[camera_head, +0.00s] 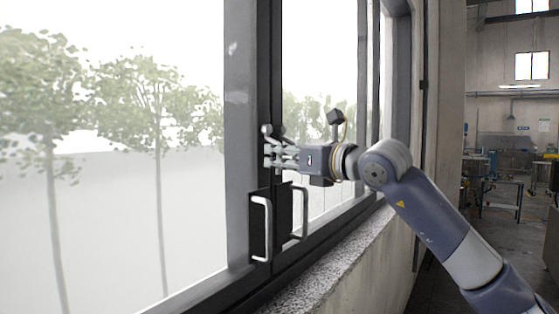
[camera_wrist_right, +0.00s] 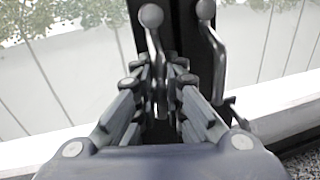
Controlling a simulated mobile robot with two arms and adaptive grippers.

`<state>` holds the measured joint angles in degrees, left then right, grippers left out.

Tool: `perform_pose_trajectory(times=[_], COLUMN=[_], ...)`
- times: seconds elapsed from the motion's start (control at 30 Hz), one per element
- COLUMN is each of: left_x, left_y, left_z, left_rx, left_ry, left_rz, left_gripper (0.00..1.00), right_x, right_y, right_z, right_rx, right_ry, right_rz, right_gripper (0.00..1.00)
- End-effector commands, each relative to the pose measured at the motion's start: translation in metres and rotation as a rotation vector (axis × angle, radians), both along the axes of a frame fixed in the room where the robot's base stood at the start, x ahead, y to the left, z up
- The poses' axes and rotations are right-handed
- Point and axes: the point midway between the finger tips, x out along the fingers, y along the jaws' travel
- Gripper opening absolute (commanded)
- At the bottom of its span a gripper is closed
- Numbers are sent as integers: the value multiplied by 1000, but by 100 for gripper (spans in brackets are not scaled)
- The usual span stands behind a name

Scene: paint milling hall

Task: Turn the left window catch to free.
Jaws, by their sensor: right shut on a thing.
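The left window catch (camera_wrist_right: 152,17) is a grey lever with a round knob, and it stands roughly upright on the dark window frame. In the wrist view my right gripper (camera_wrist_right: 158,80) is shut on its lower lever, with the knob above the fingers. In the head view the right gripper (camera_head: 271,155) is at the dark middle frame, and the catch's knob (camera_head: 266,129) shows just above the fingertips. A second, similar catch (camera_wrist_right: 206,12) is just to the right, outside the fingers. The catch's base is partly hidden by the fingers. My left gripper is not in view.
Two silver pull handles, the left (camera_head: 261,228) and the right (camera_head: 300,212), are on dark plates below the gripper. A speckled stone sill (camera_head: 330,265) runs beneath the window. The hall with work tables (camera_head: 495,185) is at the far right.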

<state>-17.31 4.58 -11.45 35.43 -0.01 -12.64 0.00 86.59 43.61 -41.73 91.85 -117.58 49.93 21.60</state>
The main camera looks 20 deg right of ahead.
Motion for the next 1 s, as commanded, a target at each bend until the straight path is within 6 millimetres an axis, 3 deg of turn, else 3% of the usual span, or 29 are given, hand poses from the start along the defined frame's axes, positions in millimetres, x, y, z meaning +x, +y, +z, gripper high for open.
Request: perform_pose_trajectory(times=[0.4,1.0], left_x=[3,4], left_y=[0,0], left_z=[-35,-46], left_rx=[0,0], left_ry=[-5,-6], left_rz=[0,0], left_gripper=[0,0], right_x=[-12,-26], right_y=[12,30], right_z=[6,28], right_rx=[269,718], right_ry=[197,551], right_rz=[-4,-5], right_gripper=[0,0])
